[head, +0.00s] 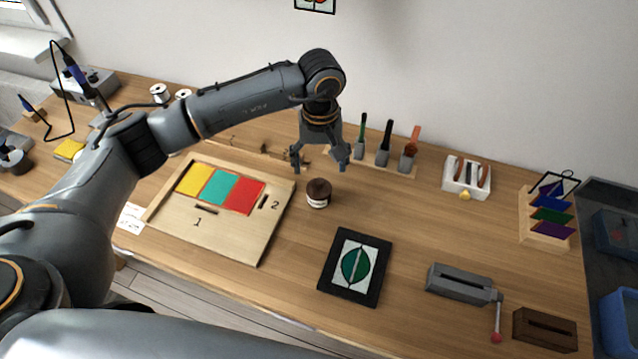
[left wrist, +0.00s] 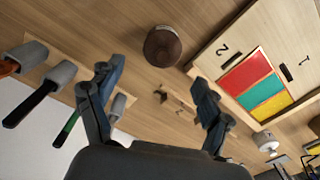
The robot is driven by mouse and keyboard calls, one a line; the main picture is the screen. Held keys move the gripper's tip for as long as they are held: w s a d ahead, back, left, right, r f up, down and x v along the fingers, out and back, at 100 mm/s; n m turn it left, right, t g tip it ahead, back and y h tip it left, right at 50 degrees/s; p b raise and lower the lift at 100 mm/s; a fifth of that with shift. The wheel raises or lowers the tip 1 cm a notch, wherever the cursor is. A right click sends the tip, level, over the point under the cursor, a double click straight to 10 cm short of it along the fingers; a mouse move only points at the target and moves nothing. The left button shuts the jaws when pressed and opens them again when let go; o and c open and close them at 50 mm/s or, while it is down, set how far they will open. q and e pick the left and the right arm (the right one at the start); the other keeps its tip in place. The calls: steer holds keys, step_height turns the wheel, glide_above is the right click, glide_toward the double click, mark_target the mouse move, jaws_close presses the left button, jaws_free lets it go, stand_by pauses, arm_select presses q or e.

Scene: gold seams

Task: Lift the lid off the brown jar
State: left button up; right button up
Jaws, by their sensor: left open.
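The brown jar (head: 318,200) stands upright on the wooden workbench, right of the light wooden board, with a pale label band on its side. Its dark brown lid (head: 319,186) sits on top. In the left wrist view the lid (left wrist: 162,46) shows as a round brown disc, beyond the fingertips. My left gripper (head: 321,160) is open and empty, pointing down above and slightly behind the jar, apart from it. Its spread fingers also show in the left wrist view (left wrist: 157,80). My right gripper is not in view.
The wooden board (head: 220,234) with yellow, teal and red panels lies left of the jar. A black-framed leaf panel (head: 373,295) lies in front. Upright tools in a rack (head: 397,168) stand close behind on the right. Bench right of the jar is clear.

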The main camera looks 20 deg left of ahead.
mark_target(319, 181)
arm_select(q)
steer(key=shift+s+f+p, duration=0.15)
steer(key=shift+f+p, duration=0.3)
steer(key=shift+f, duration=0.1)
steer(key=f, duration=0.1)
steer(key=f+p, duration=0.1)
steer(key=f, duration=0.1)
steer(key=shift+s+f+p, duration=0.25)
steer(key=shift+f+p, duration=0.05)
steer(key=shift+p, duration=0.1)
steer(key=shift+f, duration=0.45)
steer(key=shift+c, duration=0.2)
steer(key=c, duration=1)
